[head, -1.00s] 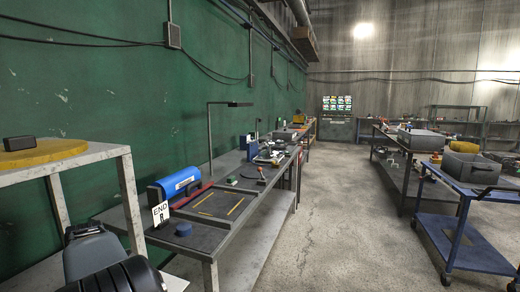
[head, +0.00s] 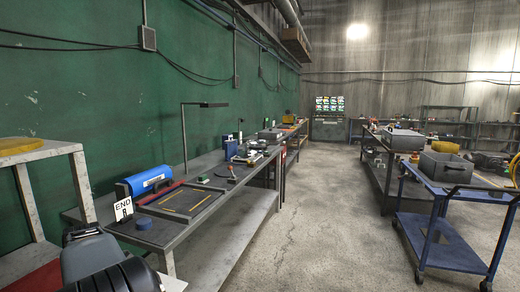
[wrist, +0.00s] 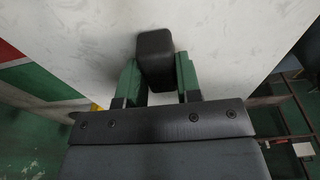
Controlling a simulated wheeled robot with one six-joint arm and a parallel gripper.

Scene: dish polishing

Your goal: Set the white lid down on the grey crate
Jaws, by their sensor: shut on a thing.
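In the wrist view my gripper (wrist: 158,82) has its green fingers shut on a dark block-shaped handle (wrist: 155,62). The handle stands against a broad white flat surface, which looks like the white lid (wrist: 225,35) and fills most of that view. The lid's far edges run out of the picture. The head view shows neither gripper nor lid, only part of my arm at the bottom left.
A pale table (head: 50,150) bears a yellow disc (head: 20,146). The blue cart (head: 440,240) stands right. Concrete floor between is clear.

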